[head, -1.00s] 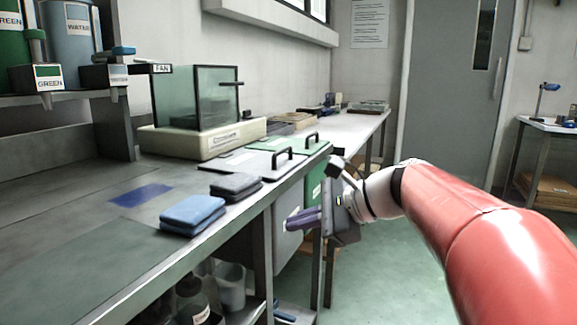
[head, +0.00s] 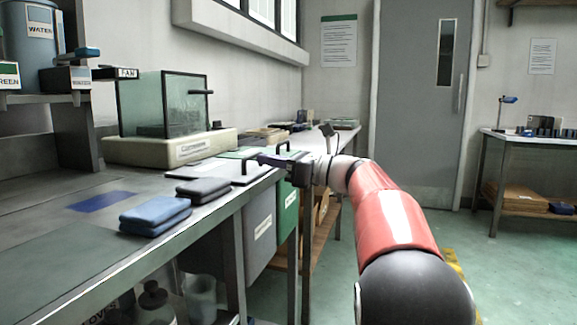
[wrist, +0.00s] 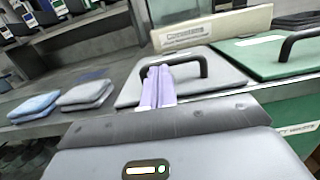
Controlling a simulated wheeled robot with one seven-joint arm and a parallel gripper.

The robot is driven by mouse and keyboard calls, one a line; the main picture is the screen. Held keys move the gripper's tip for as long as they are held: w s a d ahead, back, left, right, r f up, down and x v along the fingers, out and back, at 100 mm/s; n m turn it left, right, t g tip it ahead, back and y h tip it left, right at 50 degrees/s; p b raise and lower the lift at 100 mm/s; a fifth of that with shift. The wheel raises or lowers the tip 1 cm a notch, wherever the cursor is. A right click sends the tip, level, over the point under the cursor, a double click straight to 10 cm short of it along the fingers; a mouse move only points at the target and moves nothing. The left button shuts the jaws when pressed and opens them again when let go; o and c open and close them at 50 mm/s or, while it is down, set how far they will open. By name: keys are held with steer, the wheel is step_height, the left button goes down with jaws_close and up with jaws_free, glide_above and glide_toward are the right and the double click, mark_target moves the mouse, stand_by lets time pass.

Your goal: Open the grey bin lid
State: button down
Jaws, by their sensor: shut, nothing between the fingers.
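The grey bin lid (head: 212,168) lies flat and closed on the bench, with a black arched handle (head: 246,158) near its front edge. The grey bin (head: 260,228) hangs below it. My gripper (head: 264,160) is at handle height, at the lid's front edge. In the wrist view, its purple fingers (wrist: 158,84) are together and empty. They overlap the left part of the black handle (wrist: 203,66) above the grey lid (wrist: 226,76). Whether they touch the handle or lie under it, I cannot tell.
The green bin (head: 288,208) with its own lid and black handle stands right beside the grey one. Blue pads (head: 154,214) and dark grey pads (head: 203,190) lie left of the lid. A glass-walled box (head: 165,105) stands behind. The floor to the right is mostly clear.

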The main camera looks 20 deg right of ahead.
steer(key=shift+x, duration=0.9)
